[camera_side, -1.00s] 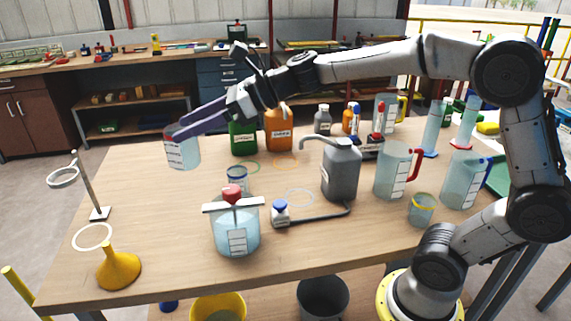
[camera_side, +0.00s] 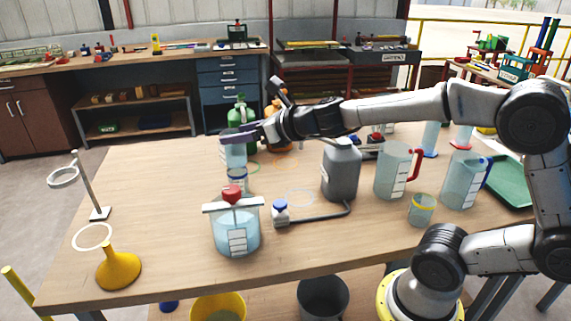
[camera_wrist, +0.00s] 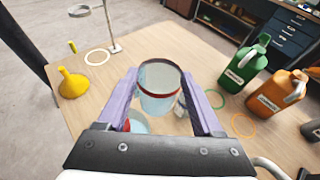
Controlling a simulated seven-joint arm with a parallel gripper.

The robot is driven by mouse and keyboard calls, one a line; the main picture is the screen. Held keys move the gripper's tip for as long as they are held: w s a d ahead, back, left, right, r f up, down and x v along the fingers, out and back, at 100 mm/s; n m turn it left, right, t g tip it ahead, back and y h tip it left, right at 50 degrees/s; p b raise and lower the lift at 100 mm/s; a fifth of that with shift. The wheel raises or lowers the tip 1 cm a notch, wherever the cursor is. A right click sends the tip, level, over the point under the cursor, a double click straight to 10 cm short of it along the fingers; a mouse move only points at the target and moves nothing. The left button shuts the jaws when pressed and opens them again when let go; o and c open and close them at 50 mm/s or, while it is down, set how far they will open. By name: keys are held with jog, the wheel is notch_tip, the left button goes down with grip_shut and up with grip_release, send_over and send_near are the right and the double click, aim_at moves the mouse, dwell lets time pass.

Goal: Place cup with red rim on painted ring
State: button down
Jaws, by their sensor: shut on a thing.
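My gripper (camera_wrist: 162,98) is shut on the clear cup with the red rim (camera_wrist: 158,104), with one purple finger on each side. In the side view my gripper (camera_side: 232,135) holds the cup (camera_side: 233,154) upright, apparently above the table, behind and partly overlapping a blue-rimmed cup (camera_side: 237,174). Several painted rings lie on the table. A white one (camera_side: 74,240) is at the left. A green one (camera_side: 258,167) and an orange one (camera_side: 297,161) are right of the held cup. A pale blue one (camera_side: 287,200) is nearer the middle.
A clear vessel with a red knob (camera_side: 235,235) stands in front. A green jug (camera_wrist: 247,62) and an orange jug (camera_wrist: 283,92) stand behind the rings. A grey can (camera_side: 340,170) is to the right. A yellow funnel (camera_side: 119,268) and a ring stand (camera_side: 86,185) are at the left.

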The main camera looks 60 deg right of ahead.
jog(key=w+d+f+n+g+y, duration=0.1)
jog(key=w+d+f+n+y, duration=0.15)
jog(key=d, duration=0.45)
jog(key=w+d+f+n+y, duration=0.1)
jog(key=w+d+n+y, duration=0.15)
jog(key=d, duration=0.35)
jog(key=s+d+f+n+g+y, duration=0.2)
jog(key=d+f, duration=0.2)
jog(key=d, duration=0.3)
jog(key=s+d+f+n+g+y, duration=0.1)
jog(key=d+f+n+y, duration=0.1)
jog(key=d+f, duration=0.45)
jog(key=w+d+r+m+t+h, duration=0.3)
jog(key=w+d+r+m+h, duration=0.1)
jog(key=m+h, duration=0.1)
jog(key=shift+s+f, duration=0.2)
jog(key=shift+f, duration=3.8)
jog(key=shift+f, duration=0.1)
jog(key=shift+c, duration=0.2)
grip_release()
